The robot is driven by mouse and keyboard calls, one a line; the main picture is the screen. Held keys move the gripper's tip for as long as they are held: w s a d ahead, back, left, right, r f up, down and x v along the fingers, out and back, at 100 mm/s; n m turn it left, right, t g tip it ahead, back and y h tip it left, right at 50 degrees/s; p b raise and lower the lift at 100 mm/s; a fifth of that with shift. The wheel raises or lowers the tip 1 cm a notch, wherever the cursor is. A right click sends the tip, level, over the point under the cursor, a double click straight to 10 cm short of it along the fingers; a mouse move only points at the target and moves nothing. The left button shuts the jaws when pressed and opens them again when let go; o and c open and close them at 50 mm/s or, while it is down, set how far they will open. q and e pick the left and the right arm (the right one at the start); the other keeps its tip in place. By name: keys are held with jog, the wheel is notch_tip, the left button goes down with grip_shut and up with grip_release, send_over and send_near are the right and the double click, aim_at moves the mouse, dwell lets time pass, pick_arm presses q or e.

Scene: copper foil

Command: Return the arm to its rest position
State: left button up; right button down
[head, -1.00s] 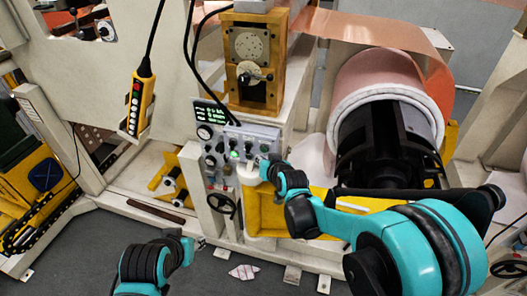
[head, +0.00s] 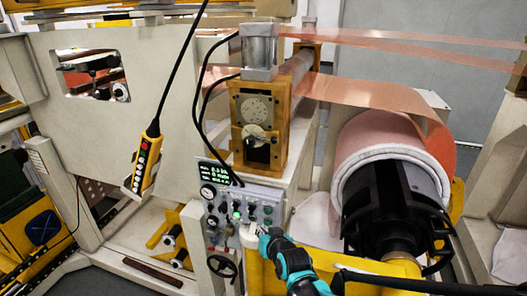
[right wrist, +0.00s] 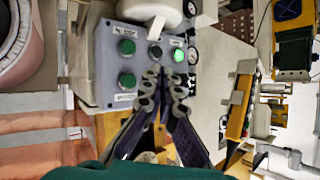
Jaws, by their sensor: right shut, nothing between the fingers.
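My right gripper (head: 262,238) is at the bottom centre of the head view, just below the grey control panel (head: 238,197). Its teal and black wrist runs down to the bottom edge. In the right wrist view the same gripper (right wrist: 165,80) has its dark fingers closed together, with nothing held. The fingertips lie in front of the panel's edge, close to a green-lit button (right wrist: 178,55). I cannot tell whether they touch the panel. My left gripper is not in view.
A copper foil roll (head: 372,150) on a black hub (head: 395,210) stands at the right. A yellow pendant (head: 146,160) hangs at the left on a black cable. A handwheel (head: 222,264) is below the panel. Yellow framework lies close beside my right wrist.

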pick_arm(q)
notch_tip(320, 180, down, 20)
jog(key=b, duration=1.9)
jog(key=shift+b, duration=0.3)
pick_arm(e)
jog(key=s+d+f+g+h, duration=0.1)
jog(key=s+d+f, duration=0.5)
jog(key=s, duration=0.2)
jog(key=s+d+f+g+h, duration=0.1)
jog(key=s+d+f+g, duration=0.1)
jog(key=s+d+f, duration=0.4)
jog(key=s+d+f+m+g+h, duration=0.1)
jog(key=s+d+f, duration=0.4)
jog(key=s, duration=0.7)
notch_tip(320, 180, down, 2)
jog(key=shift+d+f+h, duration=0.1)
jog(key=shift+d+h, duration=0.3)
jog(key=shift+h, duration=0.2)
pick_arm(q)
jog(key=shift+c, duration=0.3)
